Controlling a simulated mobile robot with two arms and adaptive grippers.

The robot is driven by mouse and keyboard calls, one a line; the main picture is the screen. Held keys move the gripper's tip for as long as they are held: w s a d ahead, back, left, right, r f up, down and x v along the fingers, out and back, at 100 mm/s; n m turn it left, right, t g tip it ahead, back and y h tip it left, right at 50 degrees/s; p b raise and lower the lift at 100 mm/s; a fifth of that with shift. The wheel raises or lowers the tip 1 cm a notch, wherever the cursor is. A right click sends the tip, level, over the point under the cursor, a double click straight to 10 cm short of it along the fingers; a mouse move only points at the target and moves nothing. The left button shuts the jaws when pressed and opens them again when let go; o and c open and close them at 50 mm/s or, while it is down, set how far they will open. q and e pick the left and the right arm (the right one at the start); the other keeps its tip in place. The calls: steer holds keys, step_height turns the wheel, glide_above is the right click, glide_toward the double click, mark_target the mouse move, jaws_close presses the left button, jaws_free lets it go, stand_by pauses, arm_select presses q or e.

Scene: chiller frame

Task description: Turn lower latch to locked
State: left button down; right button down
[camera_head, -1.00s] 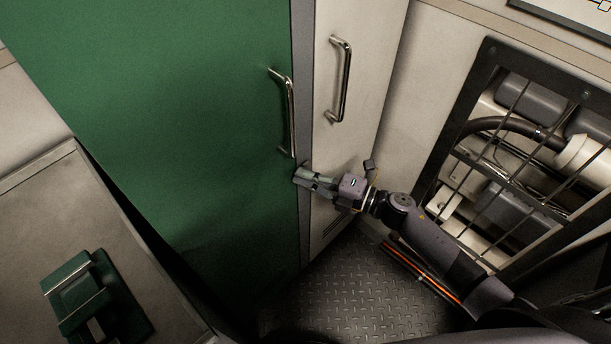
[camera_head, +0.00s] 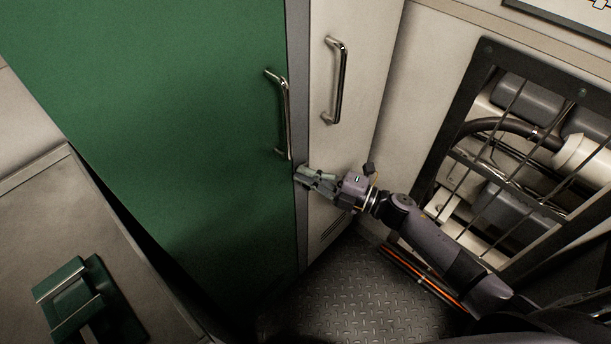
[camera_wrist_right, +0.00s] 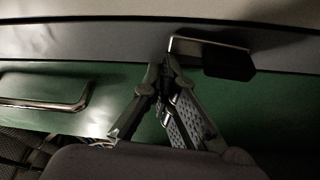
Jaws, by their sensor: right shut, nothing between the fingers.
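The green door (camera_head: 180,130) fills the left of the head view, with a grey frame strip (camera_head: 299,90) along its right edge. In the right wrist view a dark block with a pale metal edge (camera_wrist_right: 213,52), apparently the lower latch, sits where the grey strip meets the green door. My right gripper (camera_head: 301,175) is at the strip, below the door handle. In the wrist view its fingers (camera_wrist_right: 165,66) are shut and empty, with the tips close beside the left end of the block. Contact cannot be told. The latch is not clear in the head view. My left gripper is not in view.
The green door has a metal handle (camera_head: 284,115), and the pale panel beside it has another handle (camera_head: 338,80). A barred opening with pipes (camera_head: 530,160) is at right. A grey cabinet top (camera_head: 50,220) with a green device (camera_head: 85,305) is at lower left. Tread-plate floor (camera_head: 360,290) lies below.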

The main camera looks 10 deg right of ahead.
mark_target(319, 143)
steer(key=m, duration=0.1)
steer(key=w+d+m+t+b, duration=0.1)
steer(key=m, duration=0.1)
steer(key=d+m, duration=0.1)
steer(key=shift+w+d+f+m+y+b, duration=0.1)
steer(key=shift+w+f+m+y+b, duration=0.05)
steer(key=shift+w+m+y+b, duration=0.2)
steer(key=m, duration=0.1)
steer(key=d+m+t+b, duration=0.1)
steer(key=m, duration=0.1)
steer(key=w+m+t, duration=0.1)
steer(key=shift+d+f+m, duration=0.25)
steer(key=shift+d+f, duration=0.1)
steer(key=m, duration=0.1)
steer(key=d+m+t+h+b, duration=0.1)
steer(key=m, duration=0.1)
steer(key=w+f+m+t, duration=0.1)
steer(key=shift+d+f+m+h+b, duration=0.1)
steer(key=shift+d+m+h+b, duration=0.1)
steer(key=shift+m+h+b, duration=0.15)
steer(key=shift+w+d+f+m+t+h+b, duration=0.1)
steer(key=shift+d+f+m+t+h, duration=0.2)
steer(key=shift+m, duration=0.65)
steer(key=shift+w+d+f+m+t+h+b, duration=0.15)
steer(key=shift+f+m+t+h, duration=0.15)
steer(key=shift+m, duration=0.65)
steer(key=shift+w+d+f+m+t+h+b, duration=0.1)
steer(key=shift+d+f+m+t+h, duration=0.2)
steer(key=shift+m, duration=0.65)
